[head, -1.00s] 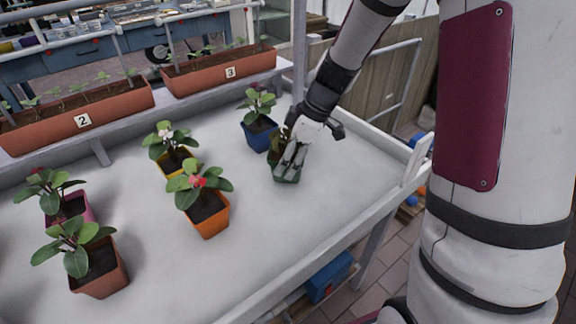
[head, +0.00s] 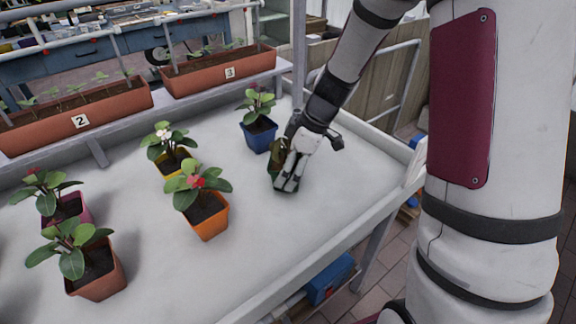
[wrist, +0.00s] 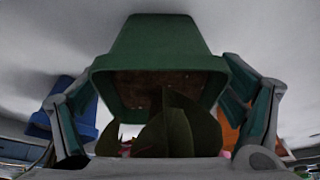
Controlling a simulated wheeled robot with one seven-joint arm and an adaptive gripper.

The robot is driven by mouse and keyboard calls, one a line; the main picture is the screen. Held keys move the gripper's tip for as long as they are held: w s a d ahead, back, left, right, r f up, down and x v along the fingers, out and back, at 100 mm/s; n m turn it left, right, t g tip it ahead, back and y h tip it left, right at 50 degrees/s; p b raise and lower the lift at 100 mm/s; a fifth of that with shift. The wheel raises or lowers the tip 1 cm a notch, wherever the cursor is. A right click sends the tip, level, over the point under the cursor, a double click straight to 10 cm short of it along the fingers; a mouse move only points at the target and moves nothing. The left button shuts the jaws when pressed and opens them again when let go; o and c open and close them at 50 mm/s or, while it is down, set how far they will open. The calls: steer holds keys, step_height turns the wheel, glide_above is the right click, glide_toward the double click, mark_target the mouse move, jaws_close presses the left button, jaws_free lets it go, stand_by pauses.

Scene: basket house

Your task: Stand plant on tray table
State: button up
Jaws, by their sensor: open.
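A plant in a green pot (head: 272,184) is on the grey tray table (head: 330,205), mostly hidden behind my gripper in the head view. My gripper (head: 287,183) reaches down over it from the upper right. In the wrist view the green pot (wrist: 160,50) fills the middle, with brown soil and dark green leaves (wrist: 165,130) towards the camera. The open fingers of my gripper (wrist: 165,88) lie on either side of the pot, close to its walls. I cannot tell whether they touch it, or whether the pot is upright or tilted.
A blue pot plant (head: 259,137) stands close behind my gripper. Yellow (head: 174,163), orange (head: 208,220), magenta (head: 68,214) and terracotta (head: 99,278) pots stand to the left. Planters 2 (head: 75,116) and 3 (head: 220,75) line the back. The table's right part is clear.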

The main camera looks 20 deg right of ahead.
steer(key=shift+r, duration=0.1)
steer(key=p+v, duration=0.2)
steer(key=v, duration=1)
steer(key=s+a+r+m+h, duration=0.1)
steer(key=s+a+r+m, duration=0.2)
steer(key=s, duration=0.4)
steer(key=s+a+r+m, duration=0.2)
steer(key=s+r, duration=0.3)
steer(key=s, duration=0.2)
steer(key=s+m+h, duration=0.3)
steer(key=s+m, duration=0.4)
steer(key=s, duration=0.9)
steer(key=shift+d+m, duration=0.3)
steer(key=shift+d, duration=0.1)
steer(key=shift+s+r, duration=0.15)
